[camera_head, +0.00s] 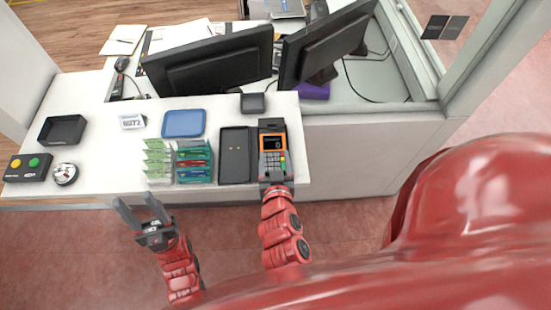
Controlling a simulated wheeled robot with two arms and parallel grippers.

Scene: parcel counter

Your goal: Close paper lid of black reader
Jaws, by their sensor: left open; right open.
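The black card reader (272,143) with an orange-edged screen and keypad lies on the white counter near its right end. Its dark paper lid (271,125) is at the far end; I cannot tell its exact angle. My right gripper (275,179) is open at the near end of the reader, over or just against the keypad end; contact is unclear. My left gripper (137,204) is open and empty in front of the counter's front edge, well left of the reader.
Left of the reader are a dark tray (235,174), card racks (194,177) and a blue tray (184,136). A button box (30,181) is far left. The counter's right edge is close.

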